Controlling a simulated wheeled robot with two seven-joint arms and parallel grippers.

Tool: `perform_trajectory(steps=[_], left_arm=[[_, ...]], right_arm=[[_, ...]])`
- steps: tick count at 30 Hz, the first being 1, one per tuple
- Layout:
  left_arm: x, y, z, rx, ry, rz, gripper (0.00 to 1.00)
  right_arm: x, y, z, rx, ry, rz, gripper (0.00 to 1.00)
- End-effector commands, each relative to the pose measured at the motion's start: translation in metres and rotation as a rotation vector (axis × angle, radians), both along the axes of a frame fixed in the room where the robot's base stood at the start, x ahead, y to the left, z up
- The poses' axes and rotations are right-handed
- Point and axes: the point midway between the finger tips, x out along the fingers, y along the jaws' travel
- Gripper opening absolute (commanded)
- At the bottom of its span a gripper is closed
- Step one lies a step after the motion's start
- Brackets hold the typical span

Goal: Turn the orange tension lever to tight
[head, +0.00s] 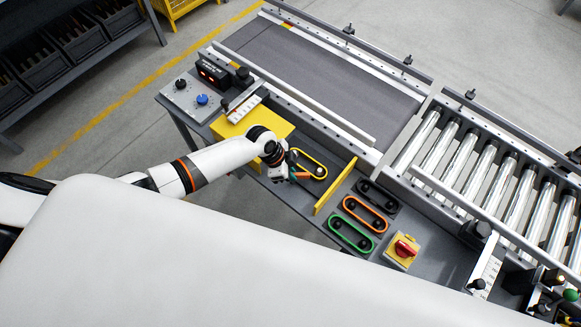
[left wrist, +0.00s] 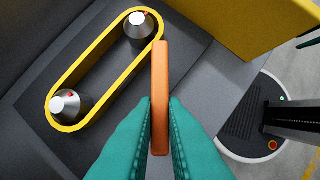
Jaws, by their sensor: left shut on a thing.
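The orange tension lever (left wrist: 160,65) stands out as a long bar in the left wrist view, close beside the yellow belt (left wrist: 97,62). My left gripper (left wrist: 161,103) has its teal fingers on both sides of the lever and is shut on it. The yellow belt runs around two grey pulleys (left wrist: 72,104) with small red marks. In the head view, my left gripper (head: 290,174) is at the near-left side of the yellow belt (head: 318,158), with a bit of the lever (head: 301,175) showing. The lever's pivot and any tight marking cannot be made out. My right gripper is not in view.
A yellow block (head: 238,122) stands left of the gripper, and an upright yellow divider (head: 336,186) to its right. Beyond the divider lie black (head: 365,185), orange and green belts and a red knob (head: 404,248). A conveyor (head: 320,70) runs behind.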

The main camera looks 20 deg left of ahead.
Motion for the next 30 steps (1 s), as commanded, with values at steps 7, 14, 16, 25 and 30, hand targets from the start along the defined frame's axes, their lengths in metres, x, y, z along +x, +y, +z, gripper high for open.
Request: perform_trajectory(steps=[7, 14, 16, 25, 30], left_arm=[[-0.003, -0.002, 0.005, -0.001, 0.002, 0.236, 0.0], [-0.004, -0.003, 0.005, -0.001, 0.001, 0.453, 0.0], [-0.004, -0.003, 0.004, 0.0, 0.002, 0.517, 0.0], [-0.004, -0.005, 0.003, 0.0, 0.001, 0.742, 0.0], [-0.005, -0.005, 0.002, 0.0, 0.002, 0.826, 0.0]], right_arm=[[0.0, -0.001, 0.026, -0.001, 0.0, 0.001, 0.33], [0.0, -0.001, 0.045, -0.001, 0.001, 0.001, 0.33], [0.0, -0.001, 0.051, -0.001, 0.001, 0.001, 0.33], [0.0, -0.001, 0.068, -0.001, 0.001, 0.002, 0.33], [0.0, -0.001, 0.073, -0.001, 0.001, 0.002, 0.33]])
